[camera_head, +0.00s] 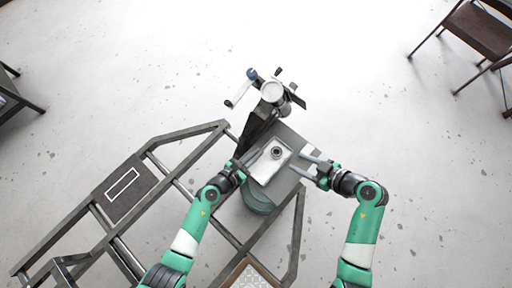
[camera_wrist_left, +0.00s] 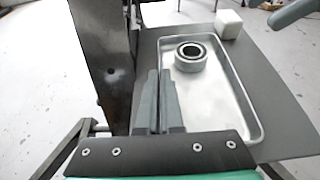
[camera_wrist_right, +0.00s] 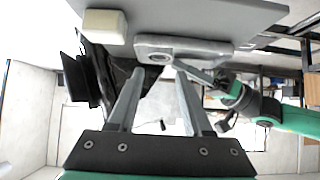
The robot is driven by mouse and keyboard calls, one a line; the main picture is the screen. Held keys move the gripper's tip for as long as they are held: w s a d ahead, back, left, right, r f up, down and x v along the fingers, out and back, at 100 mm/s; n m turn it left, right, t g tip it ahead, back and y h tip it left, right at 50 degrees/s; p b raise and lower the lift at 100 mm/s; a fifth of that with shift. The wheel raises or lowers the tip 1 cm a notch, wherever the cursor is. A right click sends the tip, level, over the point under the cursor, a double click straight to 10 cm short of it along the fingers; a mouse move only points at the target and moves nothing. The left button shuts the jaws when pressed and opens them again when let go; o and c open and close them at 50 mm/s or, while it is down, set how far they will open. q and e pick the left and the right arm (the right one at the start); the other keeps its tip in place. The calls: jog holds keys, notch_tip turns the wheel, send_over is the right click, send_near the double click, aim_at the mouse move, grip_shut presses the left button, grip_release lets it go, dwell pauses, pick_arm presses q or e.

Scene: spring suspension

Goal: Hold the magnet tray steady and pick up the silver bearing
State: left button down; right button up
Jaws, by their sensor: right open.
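The magnet tray (camera_head: 264,172) is a shallow silver tray on a grey flat surface; its rim also shows in the left wrist view (camera_wrist_left: 251,125). The silver bearing (camera_wrist_left: 189,57), a ring with a dark bore, stands in the tray's far part and shows in the head view (camera_head: 277,152). My left gripper (camera_wrist_left: 159,75) has its fingers close together, pinching the tray's left rim. My right gripper (camera_head: 303,163) is open and empty, to the right of the tray and apart from the bearing. In the right wrist view its fingers (camera_wrist_right: 159,75) are spread, with the tray (camera_wrist_right: 200,46) beyond.
A white block (camera_wrist_left: 228,23) sits beside the tray's far right corner; it also shows in the right wrist view (camera_wrist_right: 103,25). A dark post with a crank and clamp (camera_head: 270,95) rises behind the tray. A metal frame (camera_head: 165,180) lies to the left. Open floor surrounds the stand.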

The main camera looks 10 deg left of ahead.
dwell(0.5)
jog(key=shift+o, duration=1.3)
jog(key=shift+a, duration=0.15)
jog(key=w+a+r+m+t, duration=0.1)
jog(key=a+r+m+t, duration=0.1)
jog(key=a+r+t, duration=0.5)
jog(key=w+a+r+m+t, duration=0.25)
jog(key=r+t, duration=0.25)
jog(key=r, duration=0.4)
jog(key=m+g+h, duration=0.5)
jog(key=m+h, duration=0.2)
jog(key=h, duration=0.1)
send_near(276, 152)
jog(key=x, duration=0.9)
